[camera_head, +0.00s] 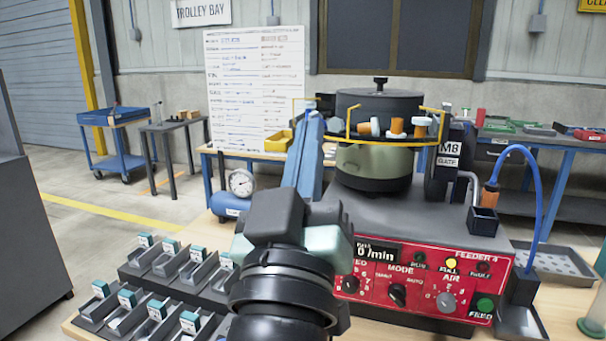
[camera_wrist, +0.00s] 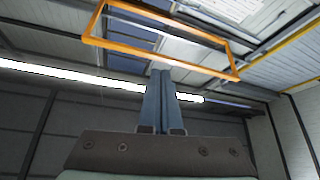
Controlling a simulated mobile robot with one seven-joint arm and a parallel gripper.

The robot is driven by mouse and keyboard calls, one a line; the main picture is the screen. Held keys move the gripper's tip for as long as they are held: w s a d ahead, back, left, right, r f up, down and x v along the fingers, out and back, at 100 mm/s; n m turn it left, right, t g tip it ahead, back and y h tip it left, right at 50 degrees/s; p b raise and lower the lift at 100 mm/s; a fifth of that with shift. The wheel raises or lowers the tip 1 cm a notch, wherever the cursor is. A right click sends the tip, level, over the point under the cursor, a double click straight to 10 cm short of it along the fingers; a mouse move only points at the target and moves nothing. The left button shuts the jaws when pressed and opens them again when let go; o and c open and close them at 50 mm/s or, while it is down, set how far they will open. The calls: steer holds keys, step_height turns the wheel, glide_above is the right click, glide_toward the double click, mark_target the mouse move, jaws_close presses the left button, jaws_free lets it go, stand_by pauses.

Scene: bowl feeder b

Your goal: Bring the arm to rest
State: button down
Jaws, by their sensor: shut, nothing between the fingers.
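My gripper (camera_head: 314,122) points up in the head view, in front of the whiteboard and just left of the bowl feeder. Its two blue fingers are together, with nothing visible between them. In the wrist view the shut fingers (camera_wrist: 160,90) point toward the ceiling, with no object at their tips. My dark wrist and forearm rise from the bottom middle of the head view and hide part of the feeder's left side and the bench.
The bowl feeder (camera_head: 375,168) with an orange guard rail stands close right of my gripper. Its red control panel (camera_head: 410,282) faces me. Several small bins (camera_head: 150,252) fill the bench at left. A pressure gauge (camera_head: 241,183) on a blue tank stands behind them.

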steer(key=s+r+m+t+y, duration=0.2)
steer(key=s+r+t+y, duration=0.15)
steer(key=s+r, duration=0.7)
step_height(320, 180, up, 20)
steer(key=w+p, duration=0.1)
steer(key=p, duration=1.9)
steer(key=shift+a, duration=0.25)
